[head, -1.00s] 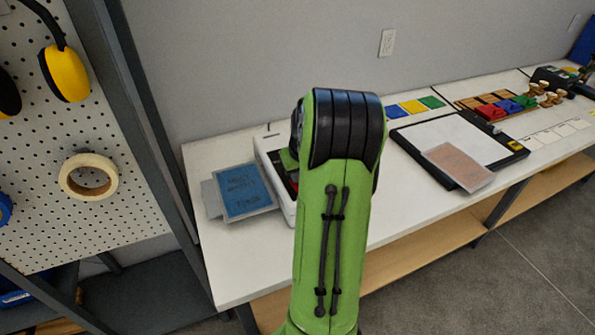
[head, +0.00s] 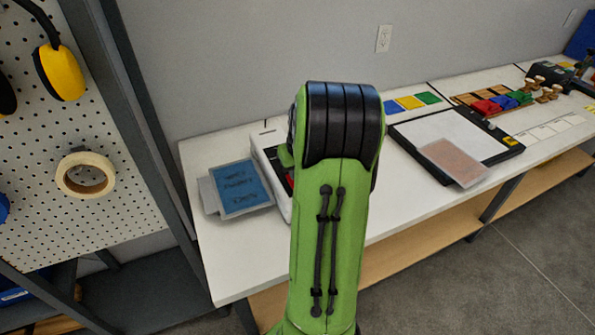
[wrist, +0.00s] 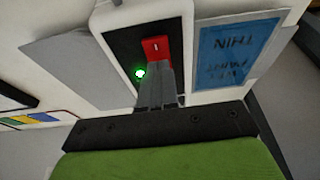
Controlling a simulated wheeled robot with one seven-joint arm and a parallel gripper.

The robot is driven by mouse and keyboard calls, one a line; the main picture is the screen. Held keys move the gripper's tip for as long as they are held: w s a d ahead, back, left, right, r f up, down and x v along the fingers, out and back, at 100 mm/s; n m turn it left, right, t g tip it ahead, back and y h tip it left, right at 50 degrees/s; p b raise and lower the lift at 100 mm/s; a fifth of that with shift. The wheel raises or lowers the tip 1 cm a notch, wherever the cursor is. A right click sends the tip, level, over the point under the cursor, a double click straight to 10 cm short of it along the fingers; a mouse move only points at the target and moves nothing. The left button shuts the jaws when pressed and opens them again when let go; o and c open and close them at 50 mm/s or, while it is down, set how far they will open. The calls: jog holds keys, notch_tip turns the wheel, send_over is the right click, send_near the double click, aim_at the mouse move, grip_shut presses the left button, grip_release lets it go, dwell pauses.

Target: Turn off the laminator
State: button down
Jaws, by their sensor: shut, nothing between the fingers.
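The laminator (head: 262,140) is a white box on the table, largely hidden behind my green arm in the head view. In the wrist view, the laminator's white casing (wrist: 143,8) surrounds a dark panel with a red rocker switch (wrist: 157,48) and a lit green light (wrist: 139,73). My gripper (wrist: 158,68) is shut and empty. Its fingertips are over the panel, right at the near edge of the red switch and beside the green light. I cannot tell whether they touch the switch. My gripper is hidden in the head view.
A blue printed sheet (head: 241,187) in a clear pouch lies left of the laminator. A black-framed white board (head: 440,132) with a pinkish sheet (head: 455,160) lies to the right. A pegboard rack (head: 130,100) stands at the left.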

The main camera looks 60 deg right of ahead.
jog(key=p+v, duration=0.3)
jog(key=v, duration=0.9)
jog(key=shift+s+r, duration=0.15)
jog(key=shift+r, duration=0.2)
jog(key=shift+d, duration=0.1)
jog(key=shift+w+d, duration=0.45)
jog(key=shift+w, duration=0.1)
jog(key=shift+f, duration=0.1)
